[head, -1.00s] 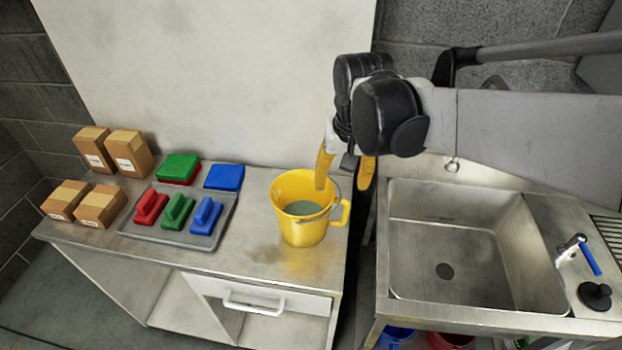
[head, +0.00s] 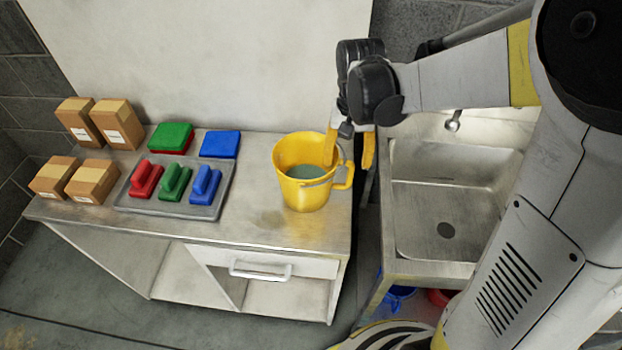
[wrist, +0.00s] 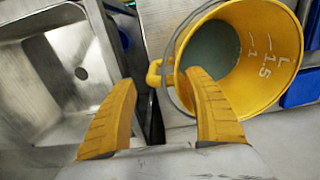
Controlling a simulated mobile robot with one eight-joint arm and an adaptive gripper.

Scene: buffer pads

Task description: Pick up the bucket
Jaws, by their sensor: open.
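The yellow bucket (head: 303,196) stands upright on the metal counter, near its right end. It has a side grip on the right, a thin wire handle and a grey-green inner bottom. My gripper (head: 349,163) is open and empty, pointing down at the bucket's right side. In the wrist view my gripper (wrist: 160,80) has its right finger over the bucket's mouth and its left finger outside. The side grip of the bucket (wrist: 262,75) shows between and beyond the fingertips. I cannot tell whether a finger touches the bucket.
A grey tray (head: 168,207) with red, green and blue brushes lies left of the bucket. A steel sink (head: 440,180) stands to the right across a narrow gap.

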